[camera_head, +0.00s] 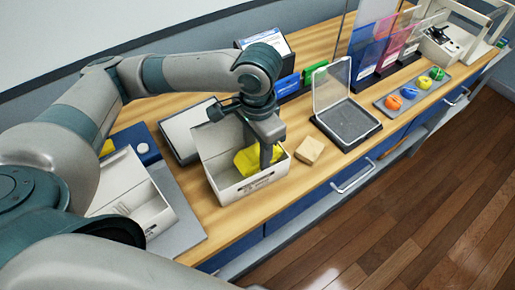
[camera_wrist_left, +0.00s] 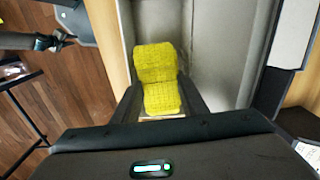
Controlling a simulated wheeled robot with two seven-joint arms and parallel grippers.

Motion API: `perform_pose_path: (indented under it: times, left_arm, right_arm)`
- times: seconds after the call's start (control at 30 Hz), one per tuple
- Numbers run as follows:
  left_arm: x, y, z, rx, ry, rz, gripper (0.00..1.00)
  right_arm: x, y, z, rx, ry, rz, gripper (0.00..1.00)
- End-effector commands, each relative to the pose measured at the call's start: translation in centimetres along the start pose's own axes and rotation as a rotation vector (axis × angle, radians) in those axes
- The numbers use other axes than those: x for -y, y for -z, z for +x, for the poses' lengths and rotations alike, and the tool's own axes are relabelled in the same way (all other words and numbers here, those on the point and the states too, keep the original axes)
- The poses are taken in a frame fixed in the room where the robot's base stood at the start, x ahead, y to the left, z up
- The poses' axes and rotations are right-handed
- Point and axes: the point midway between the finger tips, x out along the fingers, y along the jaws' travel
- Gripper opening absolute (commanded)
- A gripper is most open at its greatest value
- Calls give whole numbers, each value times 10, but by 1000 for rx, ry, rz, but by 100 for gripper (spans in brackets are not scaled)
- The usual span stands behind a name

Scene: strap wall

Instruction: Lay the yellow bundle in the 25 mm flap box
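The yellow bundle (camera_head: 248,160) is inside an open white flap box (camera_head: 216,175) in the middle of the bench; the print on its front is too small to read. In the left wrist view the bundle (camera_wrist_left: 155,64) shows as two lobes between my fingers. My left gripper (camera_head: 272,158) reaches down into the box, with its fingers (camera_wrist_left: 160,98) against both sides of the bundle. A second open white box (camera_head: 150,212) stands to the left. What looks like my right gripper (camera_wrist_left: 58,41) shows small at the left of the wrist view, its fingers unclear.
A tan block (camera_head: 309,150) lies right of the box. Beyond it is a clear-lidded case with a grey pad (camera_head: 348,121). A tray of coloured balls (camera_head: 412,92) stands farther right. A white-topped dark case (camera_head: 185,130) lies behind the box.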

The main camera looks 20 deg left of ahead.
Motion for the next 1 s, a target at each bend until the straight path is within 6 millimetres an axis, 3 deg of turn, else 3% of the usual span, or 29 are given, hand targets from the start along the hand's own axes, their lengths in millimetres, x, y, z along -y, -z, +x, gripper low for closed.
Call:
perform_pose_path:
  times: [0.57, 0.77, 1.0]
  left_arm:
    - [0, 1, -10, -3, 1, 1, 46]
    - [0, 1, -37, -5, 2, 2, 46]
    - [0, 2, -82, -6, 2, 0, 46]
  right_arm:
    - [0, -1, 5, 1, 0, 1, 31]
    - [-1, -1, 7, 1, -1, 1, 31]
    - [-2, -2, 12, 1, -2, 0, 31]
